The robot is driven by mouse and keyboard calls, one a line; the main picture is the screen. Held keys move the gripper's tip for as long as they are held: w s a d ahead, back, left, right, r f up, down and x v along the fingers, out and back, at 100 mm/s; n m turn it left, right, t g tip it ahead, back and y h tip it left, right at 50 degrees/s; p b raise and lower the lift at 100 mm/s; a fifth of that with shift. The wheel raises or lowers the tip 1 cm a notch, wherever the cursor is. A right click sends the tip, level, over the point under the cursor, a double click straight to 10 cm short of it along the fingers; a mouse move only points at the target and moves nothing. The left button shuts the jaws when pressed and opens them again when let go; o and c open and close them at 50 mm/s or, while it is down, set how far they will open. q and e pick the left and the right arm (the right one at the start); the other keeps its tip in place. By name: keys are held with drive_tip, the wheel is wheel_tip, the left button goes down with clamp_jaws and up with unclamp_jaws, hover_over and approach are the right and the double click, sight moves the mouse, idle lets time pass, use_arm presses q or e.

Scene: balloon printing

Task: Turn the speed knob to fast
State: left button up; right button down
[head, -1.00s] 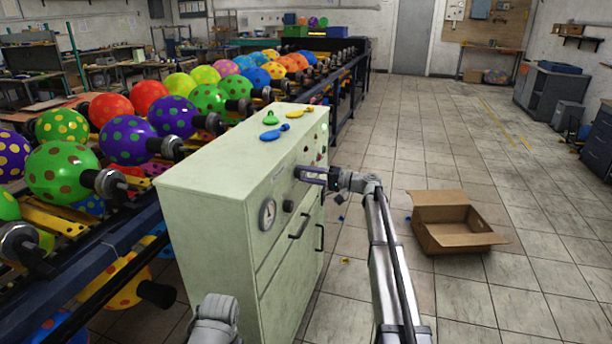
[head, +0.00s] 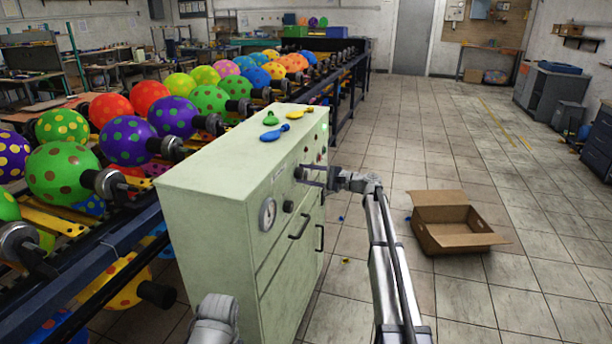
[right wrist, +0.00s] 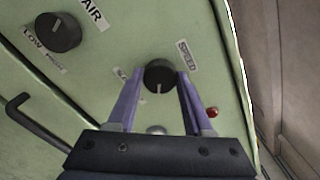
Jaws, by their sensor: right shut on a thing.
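The speed knob (right wrist: 158,76) is a round black knob with a white pointer mark, on the pale green cabinet's front panel. It has a "SPEED" label (right wrist: 187,55) beside it. In the right wrist view, the mark points toward the bottom of the picture. My right gripper (right wrist: 157,88) is shut on the knob, one purple finger on each side. In the head view, this gripper (head: 308,176) is at the cabinet's front and hides the knob. My left gripper is out of view.
The cabinet (head: 212,225) carries a gauge (head: 267,214) and handles. The air knob (right wrist: 58,32) and a red light (right wrist: 212,112) are near the speed knob. Uninflated balloons (head: 269,136) lie on top. An open cardboard box (head: 455,240) stands on the floor at right.

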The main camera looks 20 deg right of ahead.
drive_tip(key=shift+m, duration=0.9)
drive_tip(key=shift+c, duration=1.5)
unclamp_jaws()
drive_tip(key=v, duration=0.7)
drive_tip(key=shift+s+d, duration=0.25)
drive_tip(key=shift+d, duration=0.1)
